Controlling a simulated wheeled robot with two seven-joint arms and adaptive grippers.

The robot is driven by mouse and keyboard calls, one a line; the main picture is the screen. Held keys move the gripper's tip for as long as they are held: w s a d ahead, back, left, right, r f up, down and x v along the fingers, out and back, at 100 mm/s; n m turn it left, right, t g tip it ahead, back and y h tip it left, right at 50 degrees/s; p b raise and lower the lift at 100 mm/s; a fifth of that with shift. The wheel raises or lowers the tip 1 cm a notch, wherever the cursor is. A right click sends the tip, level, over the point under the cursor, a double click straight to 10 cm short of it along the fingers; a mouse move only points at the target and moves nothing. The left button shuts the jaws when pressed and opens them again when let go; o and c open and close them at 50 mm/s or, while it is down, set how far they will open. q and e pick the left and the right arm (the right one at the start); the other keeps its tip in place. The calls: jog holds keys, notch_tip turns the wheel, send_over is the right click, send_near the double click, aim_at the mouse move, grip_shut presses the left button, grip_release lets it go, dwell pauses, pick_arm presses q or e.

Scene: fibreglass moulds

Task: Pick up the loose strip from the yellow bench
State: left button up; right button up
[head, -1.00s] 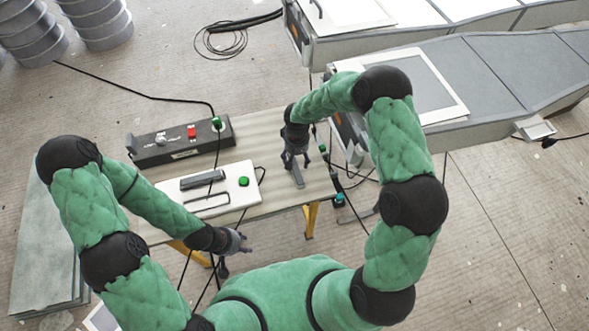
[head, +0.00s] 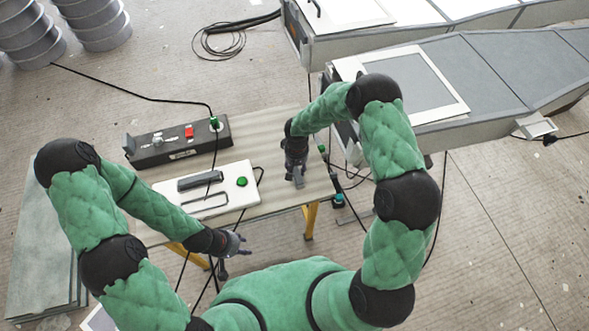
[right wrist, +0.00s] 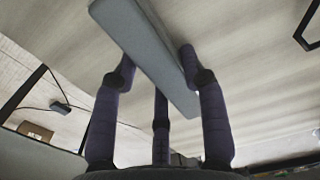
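The loose strip (head: 298,179) is a narrow grey bar lying on the striped top of the yellow-legged bench (head: 266,128), near its right end. In the right wrist view the strip (right wrist: 148,45) runs diagonally between the fingers. My right gripper (head: 295,168) is low over the strip and hides its far part in the head view. Its fingers (right wrist: 157,58) are spread on either side of the strip, with a gap visible at least on the left. My left gripper (head: 236,246) is empty with fingers spread, off the bench's front edge.
A white panel with a green button (head: 241,182) and a black control box (head: 170,145) sit on the bench left of the strip. Cables hang over the front and right edges. A large grey mould (head: 490,75) stands to the right.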

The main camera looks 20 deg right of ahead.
jog(key=shift+c, duration=1.1)
